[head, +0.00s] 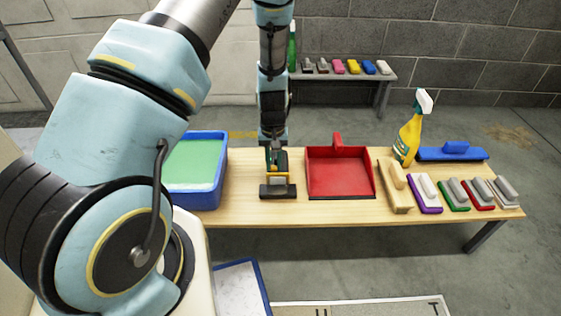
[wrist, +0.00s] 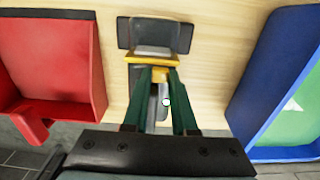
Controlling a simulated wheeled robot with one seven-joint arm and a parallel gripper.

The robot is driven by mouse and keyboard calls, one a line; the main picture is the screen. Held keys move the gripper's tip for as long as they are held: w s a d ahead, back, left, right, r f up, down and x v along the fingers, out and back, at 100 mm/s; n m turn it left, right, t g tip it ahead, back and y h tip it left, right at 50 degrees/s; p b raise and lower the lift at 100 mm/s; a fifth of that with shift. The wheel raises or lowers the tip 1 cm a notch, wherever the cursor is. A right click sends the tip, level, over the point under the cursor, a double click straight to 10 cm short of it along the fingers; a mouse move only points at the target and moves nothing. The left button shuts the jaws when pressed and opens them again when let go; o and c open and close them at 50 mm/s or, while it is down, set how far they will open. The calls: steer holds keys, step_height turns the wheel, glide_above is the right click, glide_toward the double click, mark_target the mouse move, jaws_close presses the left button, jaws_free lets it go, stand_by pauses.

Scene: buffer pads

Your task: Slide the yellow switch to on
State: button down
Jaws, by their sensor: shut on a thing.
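A dark device with a grey block (wrist: 152,37) lies on the wooden table, between the red dustpan and the blue tray. It also shows in the head view (head: 277,192). A yellow switch (wrist: 152,60) crosses it in the wrist view, with a yellow piece reaching between my fingertips. My gripper (wrist: 160,75) points down at it, its two green fingers close around that yellow piece. In the head view my gripper (head: 277,168) is above the device, and its fingers hide part of it. Which end is on cannot be told.
A blue tray with a green inside (head: 222,175) stands left, a red dustpan (head: 340,172) right. Bare table shows beside the device.

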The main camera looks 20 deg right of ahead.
mark_target(274, 166)
steer(key=c, duration=0.7)
jaws_free()
step_height(274, 166, up, 11)
steer(key=shift+f+p, duration=0.1)
steer(key=shift+p, duration=1.05)
steer(key=s+a+r+n+t, duration=0.1)
steer(key=s+a+r, duration=0.3)
steer(key=a+r, duration=0.65)
steer(key=s+a+r+n+t, duration=0.1)
steer(key=s+a+r, duration=0.2)
steer(key=a+r, duration=0.75)
steer(key=a+r+p, duration=0.1)
steer(key=r+p, duration=0.6)
steer(key=p, duration=0.1)
steer(key=a+r+p, duration=0.1)
steer(key=r+p, duration=0.6)
steer(key=p, duration=0.1)
steer(key=a+r+p, duration=0.1)
steer(key=r+p, duration=0.6)
steer(key=p, duration=0.2)
steer(key=shift+s+a+r, duration=0.15)
steer(key=shift+s+a, duration=0.1)
steer(key=shift+a, duration=0.15)
